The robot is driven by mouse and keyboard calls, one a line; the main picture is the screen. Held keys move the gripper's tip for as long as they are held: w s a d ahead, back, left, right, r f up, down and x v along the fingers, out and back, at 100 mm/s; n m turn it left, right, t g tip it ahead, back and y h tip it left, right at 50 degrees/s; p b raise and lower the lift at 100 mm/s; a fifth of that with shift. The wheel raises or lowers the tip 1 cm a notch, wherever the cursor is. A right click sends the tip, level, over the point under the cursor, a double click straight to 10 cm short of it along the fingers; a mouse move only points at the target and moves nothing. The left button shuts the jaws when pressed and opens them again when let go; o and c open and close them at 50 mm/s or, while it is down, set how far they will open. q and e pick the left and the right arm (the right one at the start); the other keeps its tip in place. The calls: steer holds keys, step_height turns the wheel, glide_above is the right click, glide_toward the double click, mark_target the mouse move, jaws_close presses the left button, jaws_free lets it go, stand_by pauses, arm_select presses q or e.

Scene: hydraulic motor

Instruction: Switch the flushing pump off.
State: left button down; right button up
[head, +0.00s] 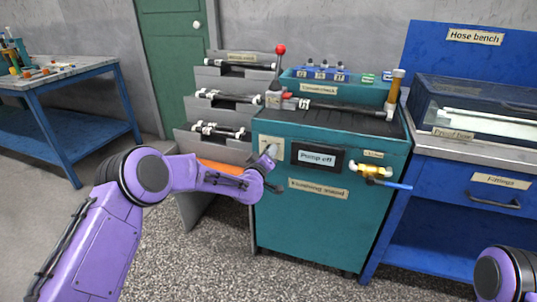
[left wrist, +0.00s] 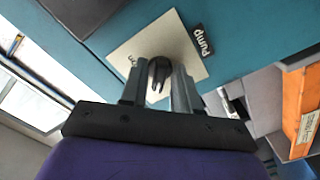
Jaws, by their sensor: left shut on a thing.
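The teal flushing stand (head: 330,240) stands in the middle of the head view. A black display (head: 317,157) on its front reads "Pump off". A pale plate (head: 264,143) is left of the display, partly hidden by my left gripper (head: 271,152). In the left wrist view, my left gripper (left wrist: 160,82) has its two fingers on either side of a dark knob (left wrist: 159,68) and is shut on it. The knob sits on a cream plate (left wrist: 186,50) beside a black "Pump" label (left wrist: 202,40). My right gripper is out of view.
A yellow valve with a blue lever (head: 374,172) sticks out at the stand's right front. Left is a grey rack (head: 205,80) with an orange bin (head: 222,166); right is the blue hose bench (head: 462,200).

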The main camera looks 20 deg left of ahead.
arm_select(q)
steer(key=c, duration=1.1)
jaws_free()
steer(key=shift+c, duration=0.2)
steer(key=s+p, duration=0.1)
steer(key=s, duration=0.9)
steer(key=shift+s+a, duration=0.15)
steer(key=shift+s, duration=0.2)
